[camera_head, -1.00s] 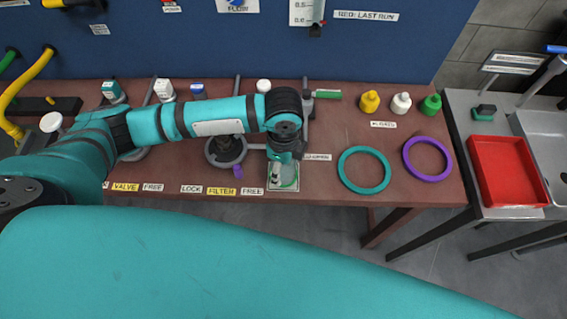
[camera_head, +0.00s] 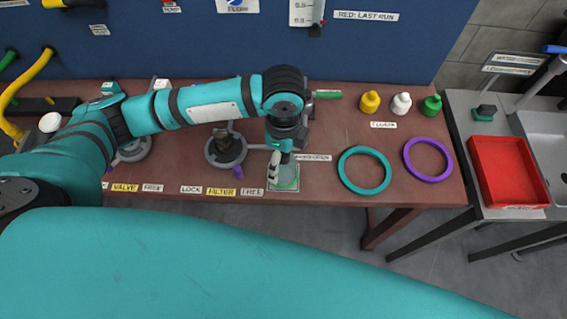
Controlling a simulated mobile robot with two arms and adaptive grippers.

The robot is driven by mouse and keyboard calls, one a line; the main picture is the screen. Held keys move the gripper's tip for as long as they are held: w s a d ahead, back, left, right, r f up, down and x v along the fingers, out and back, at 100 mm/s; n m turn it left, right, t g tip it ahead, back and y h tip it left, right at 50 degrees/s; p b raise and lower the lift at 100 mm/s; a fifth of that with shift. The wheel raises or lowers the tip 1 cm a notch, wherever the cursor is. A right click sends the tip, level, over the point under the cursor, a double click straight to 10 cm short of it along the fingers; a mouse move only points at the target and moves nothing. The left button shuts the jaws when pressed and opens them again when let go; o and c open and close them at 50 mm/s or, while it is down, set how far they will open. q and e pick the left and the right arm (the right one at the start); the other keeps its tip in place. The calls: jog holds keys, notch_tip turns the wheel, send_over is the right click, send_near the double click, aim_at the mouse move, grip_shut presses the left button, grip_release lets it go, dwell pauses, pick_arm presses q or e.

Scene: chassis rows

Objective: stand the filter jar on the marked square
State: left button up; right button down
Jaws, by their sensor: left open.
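The filter jar (camera_head: 287,176) looks clear with a green part low down. It appears to stand upright on the marked square (camera_head: 284,190), a pale patch with a green middle at the front edge of the brown table. My left gripper (camera_head: 282,168) points down at the jar from above, with its fingers open beside the jar's upper part. Whether they touch it is too small to tell. The gripper hides part of the jar. My right gripper is out of view.
A teal ring (camera_head: 364,187) and a purple ring (camera_head: 407,161) lie to the right. Yellow (camera_head: 370,103), white (camera_head: 401,104) and green (camera_head: 432,107) bottles stand behind them. A red tray (camera_head: 507,170) is far right.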

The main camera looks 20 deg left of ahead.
pick_arm(q)
notch_tip(320, 180, up, 7)
jog(key=shift+r, duration=0.15)
dwell(0.4)
